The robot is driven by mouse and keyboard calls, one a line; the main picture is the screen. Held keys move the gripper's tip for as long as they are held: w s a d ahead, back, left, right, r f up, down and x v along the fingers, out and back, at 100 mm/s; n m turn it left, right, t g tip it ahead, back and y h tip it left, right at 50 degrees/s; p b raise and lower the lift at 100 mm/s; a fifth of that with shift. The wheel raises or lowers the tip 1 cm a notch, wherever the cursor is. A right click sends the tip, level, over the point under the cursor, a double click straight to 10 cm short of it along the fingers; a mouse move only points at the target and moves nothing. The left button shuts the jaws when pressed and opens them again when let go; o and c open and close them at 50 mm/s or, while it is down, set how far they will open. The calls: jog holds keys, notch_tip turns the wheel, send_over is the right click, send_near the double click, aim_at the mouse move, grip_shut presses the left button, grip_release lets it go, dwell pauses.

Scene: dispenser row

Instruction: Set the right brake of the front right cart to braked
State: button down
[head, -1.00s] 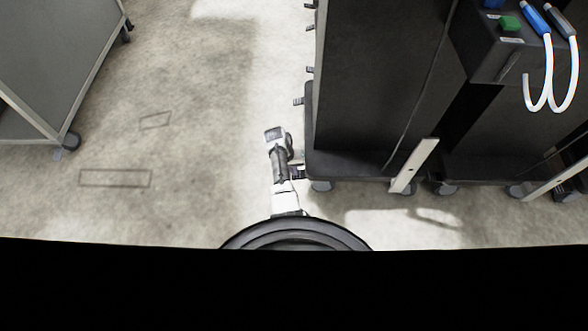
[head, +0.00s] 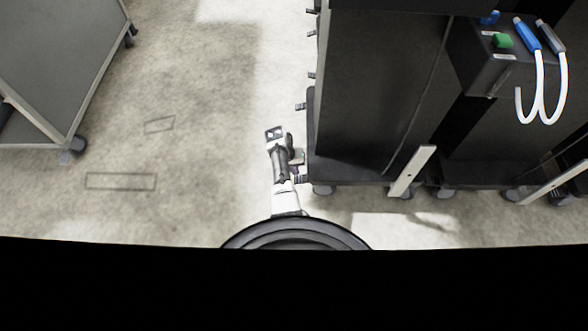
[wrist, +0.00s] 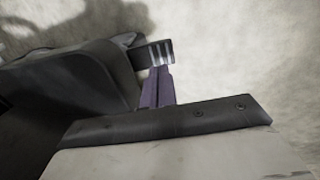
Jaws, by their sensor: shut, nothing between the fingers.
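The black cart (head: 375,90) stands right of my arm in the head view. A striped grey brake pedal (head: 301,179) sticks out at its near left corner. The wrist view shows the pedal (wrist: 155,54) beside a dark rounded base part. My gripper (head: 298,158) is by that corner, just left of the cart. In the wrist view its purple fingers (wrist: 158,88) are shut and empty, with the tips right at the pedal. I cannot tell whether they touch it, or whether it is up or down. My gripper body covers the lower wrist view.
More pedals (head: 300,106) stick out along the row's left side. A grey cart (head: 50,70) on casters stands at left, with open floor (head: 180,130) between. White hoses (head: 540,90) hang from a dispenser at upper right. A pale upright bar (head: 412,171) leans at the row's front.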

jog(key=p+v, duration=0.3)
jog(key=v, duration=0.8)
jog(key=shift+r, duration=0.35)
